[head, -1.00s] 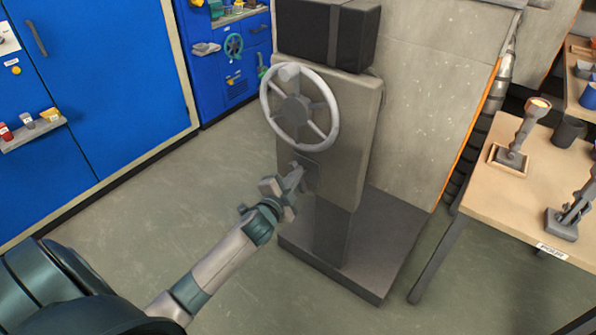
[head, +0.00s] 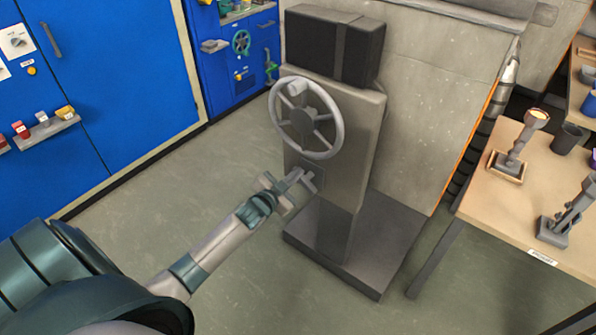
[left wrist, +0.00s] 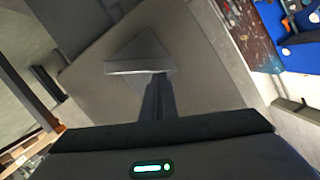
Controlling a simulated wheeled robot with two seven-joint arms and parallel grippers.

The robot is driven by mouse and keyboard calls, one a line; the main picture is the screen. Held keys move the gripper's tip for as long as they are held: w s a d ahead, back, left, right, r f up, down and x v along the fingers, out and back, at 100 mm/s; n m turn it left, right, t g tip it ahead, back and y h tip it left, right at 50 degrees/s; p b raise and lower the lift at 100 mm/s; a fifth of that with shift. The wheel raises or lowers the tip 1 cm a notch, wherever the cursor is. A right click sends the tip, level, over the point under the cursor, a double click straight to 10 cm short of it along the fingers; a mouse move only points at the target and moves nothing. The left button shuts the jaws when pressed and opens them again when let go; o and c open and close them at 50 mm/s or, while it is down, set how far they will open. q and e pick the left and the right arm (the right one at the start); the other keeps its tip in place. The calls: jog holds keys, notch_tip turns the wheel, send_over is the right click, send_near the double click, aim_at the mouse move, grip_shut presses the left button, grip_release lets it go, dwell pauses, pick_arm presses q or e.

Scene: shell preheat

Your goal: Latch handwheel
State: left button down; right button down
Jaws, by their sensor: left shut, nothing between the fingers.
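The grey handwheel (head: 308,118) is mounted on the front of a grey pedestal box (head: 364,150). Its knob is near the top of the rim. A small plate (head: 318,171) sits on the box face below the wheel. My left gripper (head: 306,178) is in front of this plate, below the wheel and apart from its rim. In the left wrist view its shut fingers (left wrist: 156,95) point at a diamond-shaped plate (left wrist: 140,48) with a pale bar (left wrist: 135,68) across it. I cannot tell whether the fingertips touch the bar. The left gripper holds nothing. My right gripper is not seen.
A black box (head: 335,45) tops the pedestal, which stands on a dark base slab (head: 380,235). A large grey housing is behind. A wooden table (head: 490,205) with tool stands is at the right. Blue cabinets (head: 110,90) line the left. The floor between is clear.

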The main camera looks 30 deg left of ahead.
pick_arm(q)
jog(key=a+n+p, duration=0.1)
jog(key=a+f+n+h, duration=0.1)
jog(key=n, duration=0.1)
jog(key=shift+f+n+p, duration=0.15)
jog(key=shift+n+p, duration=0.15)
jog(key=shift+p, duration=0.05)
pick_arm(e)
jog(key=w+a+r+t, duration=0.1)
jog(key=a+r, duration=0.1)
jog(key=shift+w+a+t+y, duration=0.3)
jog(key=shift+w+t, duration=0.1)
pick_arm(q)
jog(key=v, duration=1.7)
jog(key=shift+a+r, duration=0.3)
jog(key=shift+r, duration=0.1)
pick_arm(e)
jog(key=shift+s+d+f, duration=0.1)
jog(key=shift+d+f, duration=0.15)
